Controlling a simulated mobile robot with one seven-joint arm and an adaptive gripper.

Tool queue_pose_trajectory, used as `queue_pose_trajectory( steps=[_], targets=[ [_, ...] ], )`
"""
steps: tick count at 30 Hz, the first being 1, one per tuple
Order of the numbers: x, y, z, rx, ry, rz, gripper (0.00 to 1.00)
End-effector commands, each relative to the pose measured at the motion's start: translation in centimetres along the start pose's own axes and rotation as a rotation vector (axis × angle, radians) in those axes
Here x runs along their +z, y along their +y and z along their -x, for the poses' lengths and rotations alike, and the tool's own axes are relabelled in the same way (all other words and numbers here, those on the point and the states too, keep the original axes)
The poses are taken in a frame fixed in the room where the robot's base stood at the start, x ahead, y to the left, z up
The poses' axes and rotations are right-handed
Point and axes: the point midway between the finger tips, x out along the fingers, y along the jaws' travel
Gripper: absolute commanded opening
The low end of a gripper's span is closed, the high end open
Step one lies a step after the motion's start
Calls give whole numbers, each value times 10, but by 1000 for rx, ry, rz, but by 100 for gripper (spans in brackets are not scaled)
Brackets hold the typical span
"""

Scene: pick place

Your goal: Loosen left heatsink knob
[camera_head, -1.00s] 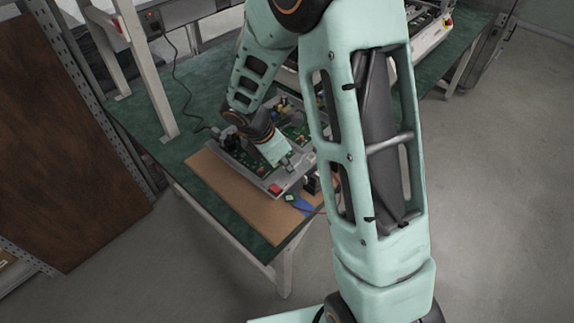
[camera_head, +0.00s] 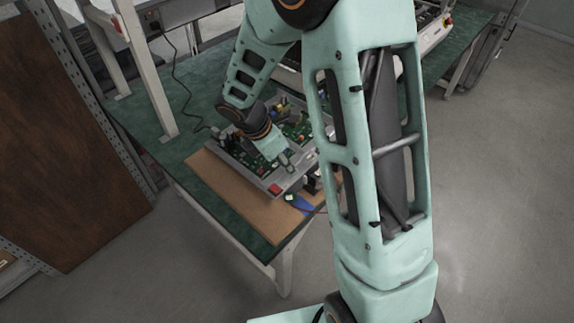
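An open grey case (camera_head: 238,169) with green circuit boards (camera_head: 296,131) inside lies on a brown board on the table. My gripper (camera_head: 290,166) is over the front right part of the case, at the end of my mint-green arm. Its fingers look small and grey, and I cannot tell whether they are open or shut. I cannot make out the left heatsink knob; it is too small or hidden by my arm. A red part (camera_head: 274,189) sits at the case's front corner.
The brown board (camera_head: 240,213) lies on the green table (camera_head: 190,155), bare in front of the case. A blue item (camera_head: 303,203) lies near the front right. A white post (camera_head: 150,80) and black cable stand behind. My upper arm hides the right side.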

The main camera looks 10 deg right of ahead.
Motion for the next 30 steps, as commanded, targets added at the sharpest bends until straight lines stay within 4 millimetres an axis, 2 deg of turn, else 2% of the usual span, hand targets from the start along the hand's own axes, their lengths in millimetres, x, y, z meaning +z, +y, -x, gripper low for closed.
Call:
queue_pose_trajectory(
  steps=[9,15,20,30],
  targets=[
    [0,1,69,4,-1,-2,30],
    [0,0,96,2,-1,0,30],
    [0,0,104,0,0,1,30],
    [0,-1,104,-1,0,1,30]
  ],
)
